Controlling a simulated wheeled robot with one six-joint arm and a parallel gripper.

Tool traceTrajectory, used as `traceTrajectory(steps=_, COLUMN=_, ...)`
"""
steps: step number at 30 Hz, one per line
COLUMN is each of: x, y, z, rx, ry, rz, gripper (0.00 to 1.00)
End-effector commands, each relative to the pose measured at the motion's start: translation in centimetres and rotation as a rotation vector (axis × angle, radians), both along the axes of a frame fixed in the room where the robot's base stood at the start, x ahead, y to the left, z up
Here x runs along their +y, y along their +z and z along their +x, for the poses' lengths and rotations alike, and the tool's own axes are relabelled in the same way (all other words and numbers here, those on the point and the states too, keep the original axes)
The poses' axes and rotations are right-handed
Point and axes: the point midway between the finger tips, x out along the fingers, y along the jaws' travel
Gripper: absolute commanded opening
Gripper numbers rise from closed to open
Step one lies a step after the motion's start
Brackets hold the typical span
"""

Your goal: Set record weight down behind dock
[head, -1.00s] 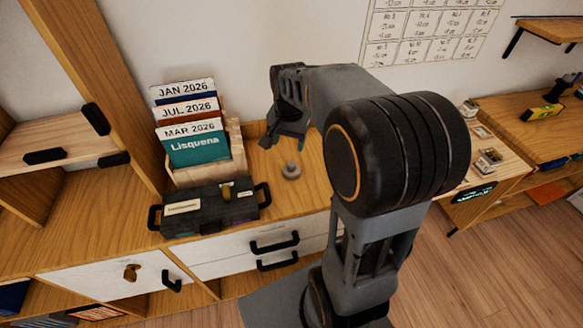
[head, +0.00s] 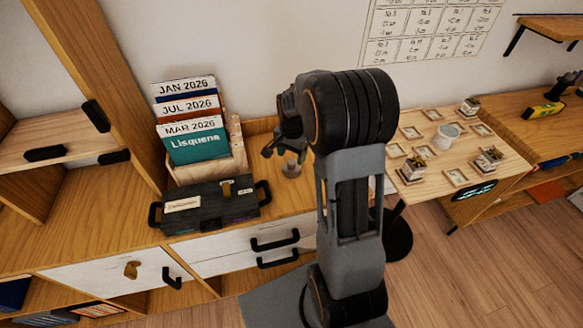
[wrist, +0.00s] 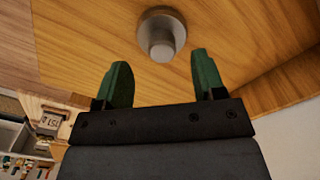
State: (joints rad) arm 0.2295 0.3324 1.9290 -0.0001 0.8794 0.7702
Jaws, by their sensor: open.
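The record weight looks to be the small grey metal cylinder on a wider round base (head: 292,168), upright on the wooden cabinet top right of the dark case. It also shows in the wrist view (wrist: 161,34), ahead of my fingertips and roughly centred between their lines. My gripper (head: 281,150) is just above and beside it in the head view. The wrist view shows my green fingers (wrist: 162,76) apart with nothing between them. I cannot tell which thing is the dock.
A dark handled case (head: 211,208) sits at the cabinet front. Behind it is a wooden bin (head: 210,171) of month-labelled records (head: 194,140). A table (head: 420,190) with several small frames and pots stands to the right. Bare cabinet top (head: 268,207) surrounds the weight.

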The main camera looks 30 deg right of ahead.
Motion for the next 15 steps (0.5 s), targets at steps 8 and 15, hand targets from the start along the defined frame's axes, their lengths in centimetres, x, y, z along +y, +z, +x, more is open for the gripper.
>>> traceTrajectory(steps=8, x=-0.1, y=-3.6, z=0.2, rx=0.004, ry=0.000, rz=0.001, gripper=0.63)
traceTrajectory(steps=15, x=-0.1, y=-4.3, z=0.3, rx=0.001, ry=0.000, rz=0.001, gripper=0.63)
